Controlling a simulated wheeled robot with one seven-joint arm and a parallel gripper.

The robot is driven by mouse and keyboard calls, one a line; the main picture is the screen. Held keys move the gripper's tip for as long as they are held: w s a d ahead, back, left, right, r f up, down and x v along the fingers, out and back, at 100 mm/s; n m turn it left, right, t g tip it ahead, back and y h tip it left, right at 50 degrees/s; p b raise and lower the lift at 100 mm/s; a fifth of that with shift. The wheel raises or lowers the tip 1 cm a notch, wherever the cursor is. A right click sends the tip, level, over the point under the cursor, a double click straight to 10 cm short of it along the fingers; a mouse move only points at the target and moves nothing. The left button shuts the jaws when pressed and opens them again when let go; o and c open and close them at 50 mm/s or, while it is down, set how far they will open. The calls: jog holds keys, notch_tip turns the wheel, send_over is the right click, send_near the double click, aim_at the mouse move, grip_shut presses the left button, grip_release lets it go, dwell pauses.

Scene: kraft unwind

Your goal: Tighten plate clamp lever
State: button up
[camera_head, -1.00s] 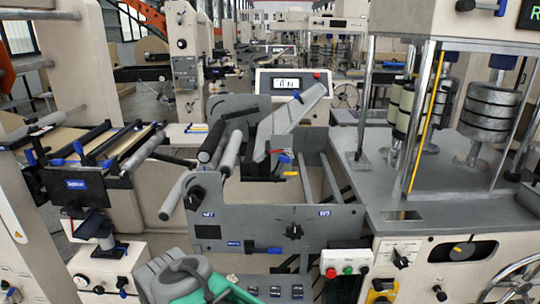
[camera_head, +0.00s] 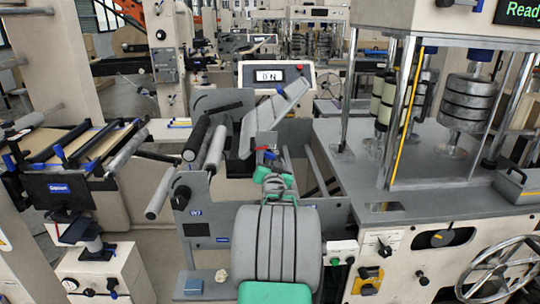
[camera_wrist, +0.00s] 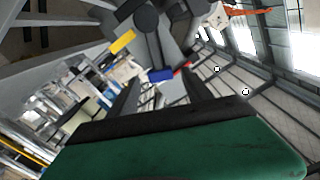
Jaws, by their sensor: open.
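A small lever with a blue part (camera_head: 270,155) and a red part (camera_head: 262,149) sits by a grey bracket on the central unwind machine. In the wrist view I see the blue part (camera_wrist: 160,75), a red tip (camera_wrist: 182,68) and a yellow handle (camera_wrist: 122,42) below a dark round knob. I cannot tell which of these is the plate clamp lever. My gripper (camera_head: 272,180), with green parts, is open just in front of the lever, partly hidden by my grey arm. A green and black part of it fills the bottom of the wrist view. I see no contact with the lever.
Grey rollers (camera_head: 205,145) stand left of the lever, and a slanted grey arm (camera_head: 272,112) rises behind it. A machine with a handwheel (camera_head: 497,268) is at right. A roller table with blue handles (camera_head: 60,153) is at left.

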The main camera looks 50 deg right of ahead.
jog(key=shift+x, duration=1.1)
jog(key=shift+a, duration=0.1)
grip_shut()
dwell(0.5)
